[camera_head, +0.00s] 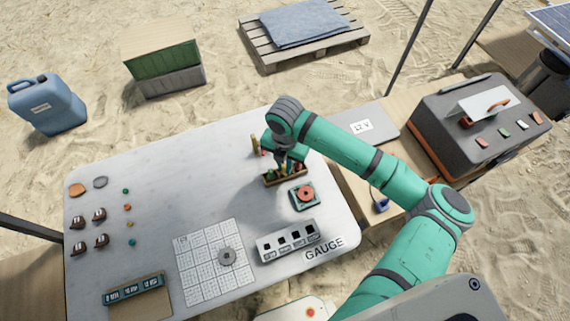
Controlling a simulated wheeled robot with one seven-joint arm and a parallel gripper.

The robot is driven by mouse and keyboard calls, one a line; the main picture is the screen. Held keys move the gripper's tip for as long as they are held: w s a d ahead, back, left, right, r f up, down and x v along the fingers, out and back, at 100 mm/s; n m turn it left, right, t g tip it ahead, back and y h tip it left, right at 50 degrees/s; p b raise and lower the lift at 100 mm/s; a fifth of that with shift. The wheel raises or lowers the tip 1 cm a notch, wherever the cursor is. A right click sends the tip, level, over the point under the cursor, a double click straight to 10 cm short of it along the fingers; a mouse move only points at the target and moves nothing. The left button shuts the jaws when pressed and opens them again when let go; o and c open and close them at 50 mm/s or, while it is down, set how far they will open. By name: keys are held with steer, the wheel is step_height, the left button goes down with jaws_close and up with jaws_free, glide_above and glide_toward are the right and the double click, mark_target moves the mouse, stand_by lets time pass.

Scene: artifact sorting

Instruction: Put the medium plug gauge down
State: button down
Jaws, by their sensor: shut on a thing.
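My gripper (287,167) points down over the small wooden rack (270,183) at the right of the white table. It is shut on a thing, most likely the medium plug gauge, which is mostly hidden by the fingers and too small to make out. Small coloured parts stand in the rack around the fingertips. I cannot tell whether the held gauge is inside the rack or just above it. A brass-coloured upright piece (255,146) stands just behind and left of the rack.
A green block with an orange ring (305,195) lies right in front of the rack. A grey block with square holes (288,241) sits by the "GAUGE" label. A gridded sheet (203,264) holds a grey disc (228,257). The white table's middle (190,180) is clear.

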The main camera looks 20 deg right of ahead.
steer(key=shift+f, duration=0.15)
steer(key=c, duration=1.8)
jaws_free()
steer(key=shift+o, duration=0.2)
